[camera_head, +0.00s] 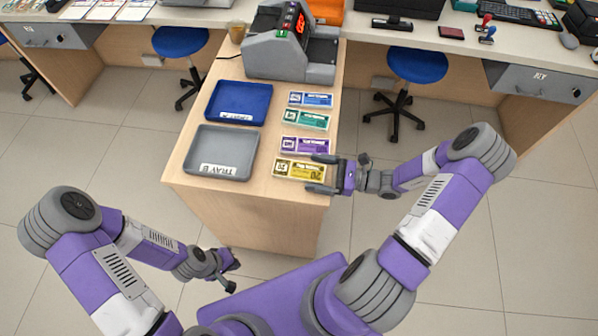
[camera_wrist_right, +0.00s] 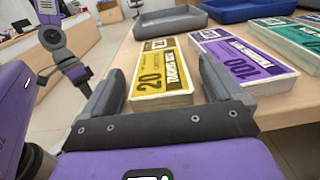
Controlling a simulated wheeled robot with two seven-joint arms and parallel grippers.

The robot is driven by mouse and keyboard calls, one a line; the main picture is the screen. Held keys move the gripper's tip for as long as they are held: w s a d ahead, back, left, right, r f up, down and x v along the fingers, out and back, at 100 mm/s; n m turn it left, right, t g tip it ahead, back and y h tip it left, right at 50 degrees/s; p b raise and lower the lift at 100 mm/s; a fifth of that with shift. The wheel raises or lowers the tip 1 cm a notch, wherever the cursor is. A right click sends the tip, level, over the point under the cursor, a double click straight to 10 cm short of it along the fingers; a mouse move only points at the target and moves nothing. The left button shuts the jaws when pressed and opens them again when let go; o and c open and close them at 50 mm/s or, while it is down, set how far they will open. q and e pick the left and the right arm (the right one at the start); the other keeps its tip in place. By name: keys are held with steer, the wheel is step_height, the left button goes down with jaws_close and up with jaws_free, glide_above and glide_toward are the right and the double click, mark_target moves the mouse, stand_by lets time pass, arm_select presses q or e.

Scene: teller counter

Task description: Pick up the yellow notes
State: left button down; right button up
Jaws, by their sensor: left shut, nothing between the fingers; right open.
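The yellow notes (camera_head: 298,170) lie flat as a banded stack near the front right corner of the counter. They also show in the right wrist view (camera_wrist_right: 163,72), marked 20, with their near end between the fingers. My right gripper (camera_head: 322,174) is open at the right end of the stack. In the right wrist view its two fingers (camera_wrist_right: 162,95) stand on either side of the notes, and it has not closed on them. My left gripper (camera_head: 232,276) is shut and empty, low in front of the counter, away from the notes.
Purple notes (camera_head: 304,146) lie just behind the yellow ones, with green (camera_head: 306,120) and blue notes (camera_head: 310,100) farther back. A grey tray (camera_head: 196,139) and a blue tray (camera_head: 215,99) stand to the left. A counting machine (camera_head: 275,55) stands behind.

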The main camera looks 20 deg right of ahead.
steer(key=shift+w+a, duration=0.2)
steer(key=shift+a, duration=0.15)
steer(key=shift+c, duration=0.3)
steer(key=c, duration=1)
steer(key=shift+r, duration=0.1)
